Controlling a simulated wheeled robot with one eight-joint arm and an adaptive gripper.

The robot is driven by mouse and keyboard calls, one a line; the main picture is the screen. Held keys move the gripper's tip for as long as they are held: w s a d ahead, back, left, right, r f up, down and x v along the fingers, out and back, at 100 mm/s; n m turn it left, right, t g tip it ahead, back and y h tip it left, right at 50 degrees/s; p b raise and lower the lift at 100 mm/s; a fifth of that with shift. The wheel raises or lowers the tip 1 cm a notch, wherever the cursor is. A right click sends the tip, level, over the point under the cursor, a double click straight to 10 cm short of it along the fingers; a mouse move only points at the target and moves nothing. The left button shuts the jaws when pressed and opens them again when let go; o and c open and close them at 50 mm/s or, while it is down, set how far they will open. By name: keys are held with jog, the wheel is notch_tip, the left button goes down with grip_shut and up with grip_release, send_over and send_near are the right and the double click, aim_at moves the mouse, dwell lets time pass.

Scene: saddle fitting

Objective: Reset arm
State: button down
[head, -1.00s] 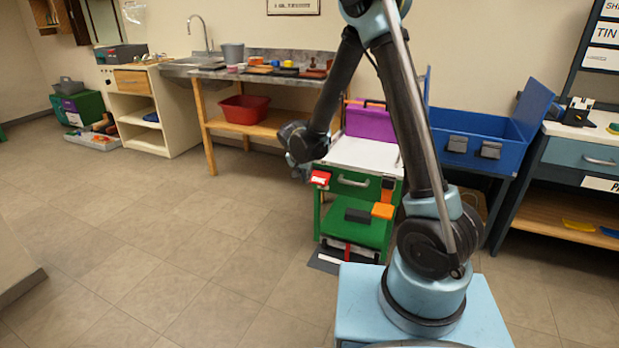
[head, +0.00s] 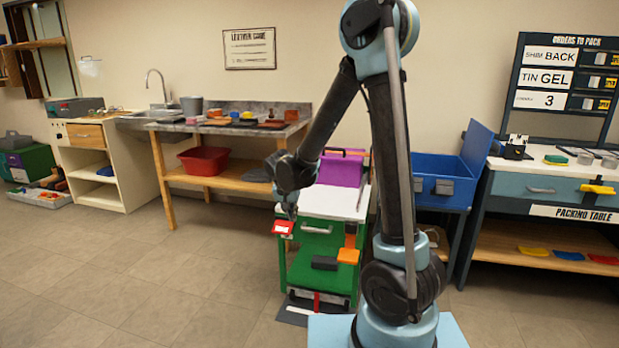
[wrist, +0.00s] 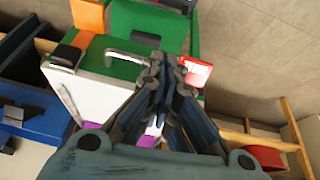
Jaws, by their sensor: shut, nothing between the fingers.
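My gripper (head: 289,208) hangs at the end of my bent arm, in front of the left side of the green cart (head: 318,262). It is shut and empty. In the wrist view my gripper (wrist: 158,75) shows its fingers together, over the cart's white top (wrist: 105,95) and front edge. A red tag or box (head: 283,228) on the cart's front left corner is just below the fingertips in the head view. I cannot tell whether they touch.
A purple box (head: 342,168) stands on the cart top. A blue bin (head: 440,185) and the packing table (head: 545,183) are at right. The leather bench (head: 236,128) with a red tub (head: 203,160) is at left. Floor (head: 150,270) at front left is clear.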

jog(key=s+d+r+g, duration=0.1)
jog(key=s+d+r, duration=0.25)
jog(key=d, duration=0.25)
jog(key=s+d+r+n, duration=0.1)
jog(key=s+d+r, duration=0.1)
jog(key=s+d, duration=0.35)
jog(key=s+d+r+g, duration=0.1)
jog(key=s+d+r, duration=0.2)
jog(key=d, duration=0.4)
jog(key=s+d+f, duration=0.2)
jog(key=s+d, duration=0.2)
jog(key=s, duration=0.4)
jog(key=s+d+f+n+y, duration=0.1)
jog(key=s+d+f, duration=0.1)
jog(key=s, duration=0.7)
jog(key=shift+s+d+n+y, duration=0.3)
jog(key=shift+d, duration=0.6)
